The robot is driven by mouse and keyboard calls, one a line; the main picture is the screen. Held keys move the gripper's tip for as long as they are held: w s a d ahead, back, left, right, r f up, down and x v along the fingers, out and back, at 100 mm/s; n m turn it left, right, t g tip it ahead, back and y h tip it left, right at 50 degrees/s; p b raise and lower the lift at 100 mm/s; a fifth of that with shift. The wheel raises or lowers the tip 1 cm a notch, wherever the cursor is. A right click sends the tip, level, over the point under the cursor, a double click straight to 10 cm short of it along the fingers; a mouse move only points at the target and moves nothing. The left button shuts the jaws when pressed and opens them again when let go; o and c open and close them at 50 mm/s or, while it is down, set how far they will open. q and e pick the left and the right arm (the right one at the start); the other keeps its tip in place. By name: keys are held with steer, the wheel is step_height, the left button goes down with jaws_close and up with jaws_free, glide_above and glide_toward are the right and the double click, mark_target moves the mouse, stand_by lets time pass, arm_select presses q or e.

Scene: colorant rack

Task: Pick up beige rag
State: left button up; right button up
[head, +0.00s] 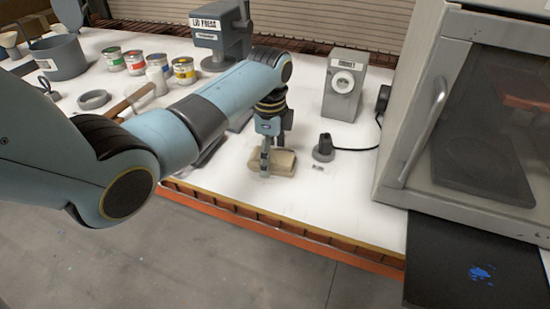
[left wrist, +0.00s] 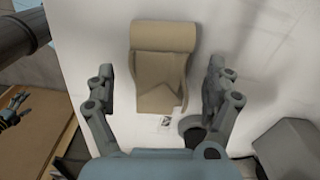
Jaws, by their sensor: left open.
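The beige rag (head: 284,163) lies folded on the white table near its front edge in the head view. In the left wrist view the rag (left wrist: 160,66) shows between the two fingers, with a thick rolled end at the top. My left gripper (head: 267,165) points down at the rag in the head view and hides part of it. In the left wrist view my left gripper (left wrist: 161,82) is open, one finger on each side of the rag, with a visible gap to each. I cannot tell how high the fingertips are above the table.
A dark grey knob-like object (head: 324,148) with a cable stands right of the rag. Behind it is a grey box with a dial (head: 344,85). A large cabinet (head: 428,105) stands at the right. Several paint cans (head: 184,71) and a lid press (head: 222,38) stand further back.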

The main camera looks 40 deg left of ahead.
mark_target(271, 155)
arm_select(q)
steer(key=shift+f, duration=0.55)
steer(key=shift+c, duration=0.3)
steer(key=c, duration=1.2)
steer(key=shift+r, duration=0.15)
step_height(271, 155, up, 4)
steer(key=shift+r, duration=0.1)
steer(key=s+d+r, duration=0.6)
steer(key=d, duration=0.3)
steer(key=shift+s+d+r, duration=0.25)
steer(key=shift+d+r, duration=0.1)
